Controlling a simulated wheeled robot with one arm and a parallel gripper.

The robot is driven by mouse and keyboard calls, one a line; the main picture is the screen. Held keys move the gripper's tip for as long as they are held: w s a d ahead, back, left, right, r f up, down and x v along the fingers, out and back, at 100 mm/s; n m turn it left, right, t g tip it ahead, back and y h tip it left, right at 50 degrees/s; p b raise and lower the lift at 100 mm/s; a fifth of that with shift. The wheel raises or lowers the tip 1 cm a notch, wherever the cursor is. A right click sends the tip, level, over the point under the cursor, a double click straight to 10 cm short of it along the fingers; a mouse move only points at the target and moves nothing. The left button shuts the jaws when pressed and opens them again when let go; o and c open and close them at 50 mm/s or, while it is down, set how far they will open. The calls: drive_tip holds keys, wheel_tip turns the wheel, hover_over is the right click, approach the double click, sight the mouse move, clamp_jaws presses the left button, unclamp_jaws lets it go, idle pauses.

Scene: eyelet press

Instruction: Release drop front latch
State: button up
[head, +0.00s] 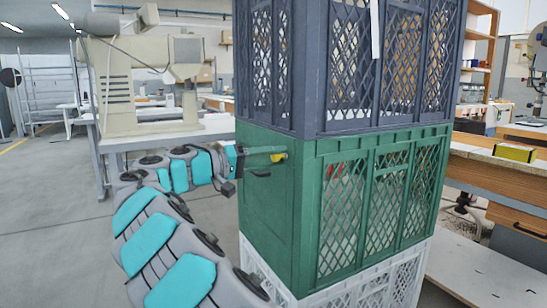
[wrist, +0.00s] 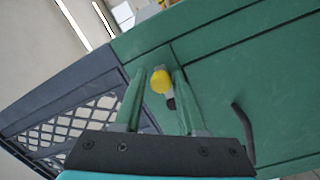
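The green crate (head: 268,200) is the middle one of a stack, with lattice openings on its right-hand face. A yellow latch knob (head: 279,157) is on its plain left-hand side, near the top edge. The knob also shows in the wrist view (wrist: 161,80), with a small grey and dark fitting beside it. My gripper (head: 264,152) reaches in from the left, close to that side. In the wrist view its two green fingers (wrist: 160,76) are apart, one on each side of the knob, with narrow gaps visible. Whether either finger touches the knob is unclear.
A dark blue-grey crate (head: 309,60) stands on top of the green one and a white crate (head: 375,292) lies beneath. A dark curved handle (wrist: 243,133) sits on the green side, right of my fingers. A wooden bench (head: 490,175) stands at right; a press machine (head: 125,80) is behind left.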

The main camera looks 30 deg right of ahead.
drive_tip(key=o, duration=0.3)
drive_tip(key=shift+a, duration=0.1)
drive_tip(key=a, duration=0.7)
drive_tip(key=shift+w+a, duration=0.25)
drive_tip(key=shift+a, duration=0.1)
